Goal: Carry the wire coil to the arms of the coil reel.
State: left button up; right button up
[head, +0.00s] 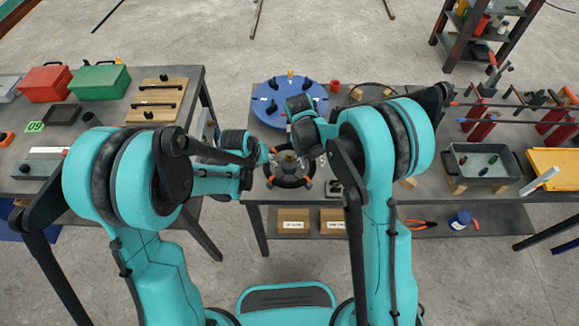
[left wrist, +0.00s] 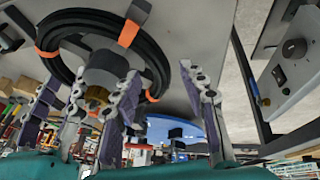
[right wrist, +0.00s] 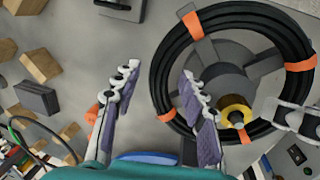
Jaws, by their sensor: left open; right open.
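The wire coil (head: 287,183) is a black ring with orange ties, lying around a grey hub with a brass knob on the middle table. It shows large in the left wrist view (left wrist: 85,17) and right wrist view (right wrist: 165,85). My left gripper (head: 270,153) is open at the coil's left side; in its wrist view (left wrist: 160,80) the fingers straddle the ring. My right gripper (head: 308,152) is open on the other side, its fingers (right wrist: 160,75) either side of the ring. Contact cannot be told. A blue disc (head: 270,98) with dark upright pegs, seemingly the reel, stands behind.
A left table holds red (head: 45,83) and green (head: 100,81) boxes. A grey tray (head: 482,165) and red stands (head: 480,127) are to the right. A dark round item (head: 372,93) lies beside the blue disc. Small blocks (right wrist: 40,65) lie near the coil.

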jog(key=shift+r, duration=0.2)
pick_arm(q)
jog(key=v, duration=1)
jog(key=shift+r, duration=0.35)
pick_arm(e)
notch_tip(320, 180, up, 11)
jog(key=a, duration=0.2)
jog(key=shift+a+r, duration=0.2)
pick_arm(q)
jog(key=shift+s+a, duration=0.15)
jog(key=s+a+r+t+y, duration=0.1)
jog(key=s+a+r, duration=0.2)
jog(key=s+a, duration=0.2)
jog(key=s+a+r+t+y+b, duration=0.1)
jog(key=s+a+r, duration=0.2)
jog(key=s+a, duration=0.3)
jog(key=s, duration=0.3)
jog(key=shift+s+a+t, duration=0.25)
jog(key=shift+s+t, duration=0.05)
jog(key=shift+t, duration=0.1)
pick_arm(e)
jog(key=s+d+r+t+y, duration=0.1)
jog(key=s+d+r+t, duration=0.1)
jog(key=s, duration=0.7)
jog(key=s+d+r+n+t+y, duration=0.1)
jog(key=s+d+r+t, duration=0.2)
jog(key=s, duration=0.7)
jog(key=d+t, duration=0.2)
jog(key=d, duration=0.1)
jog(key=shift+d, duration=0.35)
